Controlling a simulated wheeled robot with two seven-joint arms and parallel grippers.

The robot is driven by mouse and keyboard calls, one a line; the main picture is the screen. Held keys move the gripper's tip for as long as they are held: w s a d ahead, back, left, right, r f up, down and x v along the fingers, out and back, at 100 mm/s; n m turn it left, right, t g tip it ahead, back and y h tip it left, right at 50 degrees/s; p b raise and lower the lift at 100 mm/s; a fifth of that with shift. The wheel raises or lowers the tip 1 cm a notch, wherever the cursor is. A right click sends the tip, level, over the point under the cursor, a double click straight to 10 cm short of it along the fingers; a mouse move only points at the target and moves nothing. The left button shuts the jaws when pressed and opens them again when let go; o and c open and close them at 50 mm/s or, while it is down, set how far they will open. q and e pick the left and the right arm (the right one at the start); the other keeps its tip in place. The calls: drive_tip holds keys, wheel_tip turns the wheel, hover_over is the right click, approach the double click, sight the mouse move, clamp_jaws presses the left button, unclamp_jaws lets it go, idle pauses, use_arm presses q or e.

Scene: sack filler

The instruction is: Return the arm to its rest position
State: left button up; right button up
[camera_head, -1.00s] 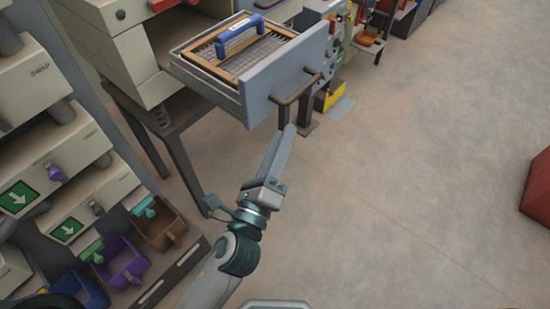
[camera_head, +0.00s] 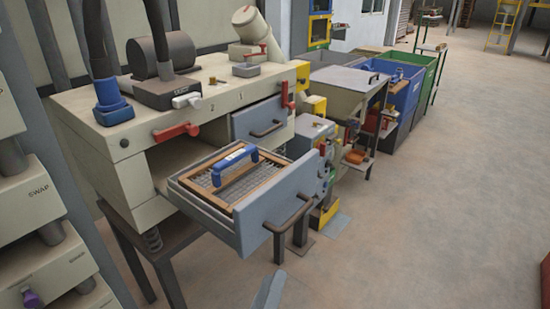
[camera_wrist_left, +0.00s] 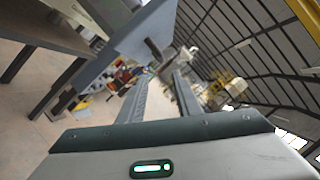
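My left gripper (camera_head: 268,292) shows only as a grey fingertip at the bottom edge of the head view; the rest of that arm is out of frame. In the left wrist view, its two fingers (camera_wrist_left: 160,90) are apart with nothing between them. The handle (camera_wrist_left: 157,50) also shows beyond the fingertips in the wrist view. The grey drawer (camera_head: 262,232) is pulled out and holds a wood-framed mesh screen (camera_head: 212,184) with a blue handle (camera_head: 235,164). My right gripper is not in view.
The drawer belongs to a cream machine (camera_head: 128,150) with a red lever (camera_head: 176,132). A closed drawer (camera_head: 258,119) sits behind. A blue bin (camera_head: 403,98) and green bin (camera_head: 424,85) stand farther back. Floor (camera_head: 440,210) at right is clear.

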use_arm(q)
drive_tip(key=a+f+n+g+y, duration=0.1)
drive_tip(key=a+f+n+g, duration=0.15)
drive_tip(key=f, duration=1.05)
drive_tip(key=a+f+n+g+y, duration=0.15)
drive_tip(key=f+n, duration=0.25)
drive_tip(key=f, duration=0.9)
drive_tip(key=a+f+n+g, duration=0.1)
drive_tip(key=f+n+g, duration=0.25)
drive_tip(key=f, duration=0.95)
drive_tip(key=s+a+f+n+g+y, duration=0.1)
drive_tip(key=s+a+f+n, duration=0.3)
drive_tip(key=s+f, duration=0.4)
drive_tip(key=s+a+f+n+g+y, duration=0.1)
drive_tip(key=s+a+f+n+g, duration=0.3)
drive_tip(key=s+f, duration=0.5)
drive_tip(key=s+a+f+n+g+y, duration=0.1)
drive_tip(key=s+a+f+n+g, duration=0.1)
drive_tip(key=s+a+f+n, duration=0.4)
drive_tip(key=s+f+n, duration=0.1)
drive_tip(key=s+f, duration=0.2)
drive_tip(key=f, duration=0.3)
drive_tip(key=shift+s+a+f+n, duration=0.2)
drive_tip(key=shift+a+f+n, duration=0.05)
drive_tip(key=shift+n, duration=0.15)
